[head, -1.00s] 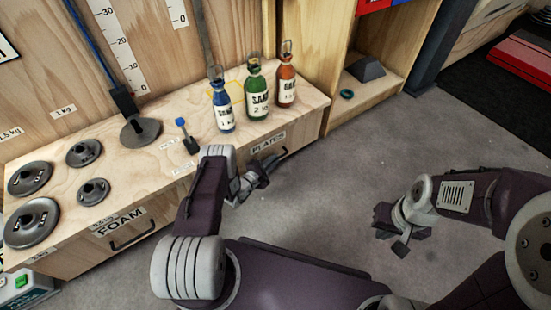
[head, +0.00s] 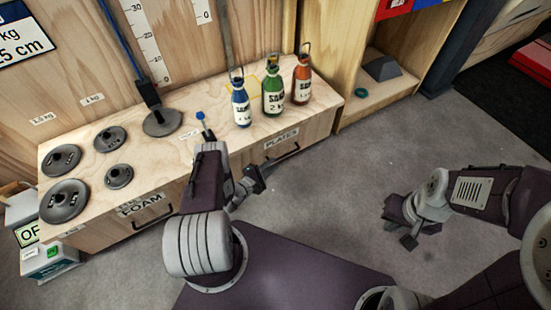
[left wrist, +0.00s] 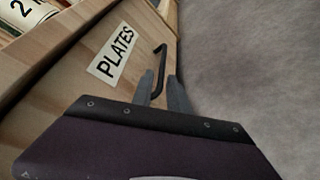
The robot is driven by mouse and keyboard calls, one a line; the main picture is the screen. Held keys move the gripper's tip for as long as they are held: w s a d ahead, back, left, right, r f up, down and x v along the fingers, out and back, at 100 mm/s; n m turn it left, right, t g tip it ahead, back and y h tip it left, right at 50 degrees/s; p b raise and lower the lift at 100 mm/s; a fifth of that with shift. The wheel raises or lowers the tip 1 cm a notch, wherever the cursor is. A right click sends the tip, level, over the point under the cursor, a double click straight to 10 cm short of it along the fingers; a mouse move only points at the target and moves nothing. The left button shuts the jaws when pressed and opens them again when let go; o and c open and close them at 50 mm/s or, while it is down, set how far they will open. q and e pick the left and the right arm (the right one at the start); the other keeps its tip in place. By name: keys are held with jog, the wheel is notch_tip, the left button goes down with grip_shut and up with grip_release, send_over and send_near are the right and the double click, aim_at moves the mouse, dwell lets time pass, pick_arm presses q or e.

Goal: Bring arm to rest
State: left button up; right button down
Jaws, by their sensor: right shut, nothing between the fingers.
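My right gripper (head: 408,233) is shut and empty, above the bare floor at the right.
The wooden bench (head: 185,172) carries dark disc weights (head: 66,200) and blue (head: 241,107), green (head: 273,98) and orange (head: 302,85) SAND bottles. A shelf unit (head: 385,96) stands behind at right. The grey floor (head: 340,185) between the grippers is clear.

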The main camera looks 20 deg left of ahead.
dwell(0.4)
pick_arm(q)
jog(key=s+d+r+m+g+h+p, duration=0.2)
jog(key=d+r+m+g+h, duration=0.25)
jog(key=d+r, duration=0.35)
jog(key=s+d+r+m+g+h+p, duration=0.2)
jog(key=d+r+m+g+h+p, duration=0.25)
jog(key=r, duration=0.55)
jog(key=s+d+r+m+g+y, duration=0.3)
jog(key=s+r+m+g+y, duration=0.1)
jog(key=s+r+g, duration=0.4)
jog(key=s+a+r+m+t+y+p, duration=0.3)
jog(key=s+a+r+m+y+p, duration=0.5)
jog(key=r, duration=0.6)
notch_tip(320, 180, up, 37)
jog(key=s+a+y+p, duration=0.1)
jog(key=p, duration=3.4)
jog(key=shift+a+r+y, duration=0.15)
jog(key=shift+a+y, duration=0.15)
